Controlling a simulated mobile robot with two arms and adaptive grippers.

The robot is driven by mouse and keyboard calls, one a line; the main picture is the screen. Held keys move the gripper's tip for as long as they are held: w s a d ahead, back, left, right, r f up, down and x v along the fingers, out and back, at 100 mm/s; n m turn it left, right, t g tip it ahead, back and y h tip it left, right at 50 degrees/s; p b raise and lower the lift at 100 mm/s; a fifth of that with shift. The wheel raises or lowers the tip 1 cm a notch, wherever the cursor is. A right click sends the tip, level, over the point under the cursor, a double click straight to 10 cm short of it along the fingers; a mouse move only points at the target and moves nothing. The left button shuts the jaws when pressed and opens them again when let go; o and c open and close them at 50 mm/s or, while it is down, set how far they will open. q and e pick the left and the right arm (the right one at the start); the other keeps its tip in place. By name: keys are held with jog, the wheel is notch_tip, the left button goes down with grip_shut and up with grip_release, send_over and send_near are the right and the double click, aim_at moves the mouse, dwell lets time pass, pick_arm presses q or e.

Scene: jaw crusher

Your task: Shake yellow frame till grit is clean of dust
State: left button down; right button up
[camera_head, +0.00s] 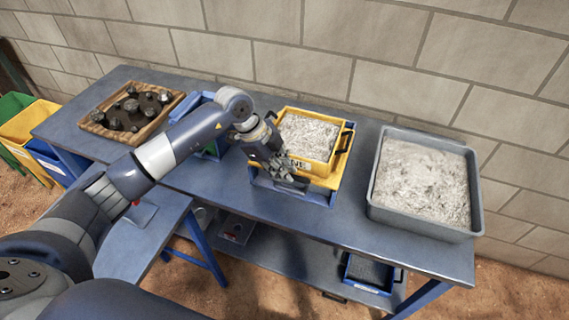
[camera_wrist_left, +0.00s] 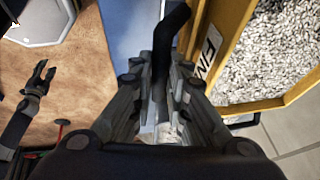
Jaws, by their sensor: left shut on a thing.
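The yellow frame (camera_head: 322,177) stands over a blue base (camera_head: 318,197) on the bench, with black handles on its sides. Pale grey grit (camera_head: 308,136) lies inside it and shows as many small chips in the left wrist view (camera_wrist_left: 278,55). My left gripper (camera_head: 290,180) is at the frame's front left. In the left wrist view, its fingers (camera_wrist_left: 165,95) are shut on the frame's black handle (camera_wrist_left: 170,45). My right gripper (camera_wrist_left: 43,74) shows at the left of that view, empty with its fingers apart. Whether dust clings to the grit is unclear.
A grey tray (camera_head: 472,205) of pale, powdery material stands at the bench's right. A wooden tray (camera_head: 150,139) with dark lumps is at the left. A blue bin (camera_head: 369,287) sits below. A block wall closes off the back of the bench (camera_head: 265,220).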

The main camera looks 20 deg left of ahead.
pick_arm(q)
jog(key=shift+f, duration=0.1)
jog(key=c, duration=1.6)
grip_release()
jog(key=shift+o, duration=0.2)
jog(key=shift+w, duration=0.1)
jog(key=v, duration=1.2)
pick_arm(e)
jog(key=shift+w, duration=0.85)
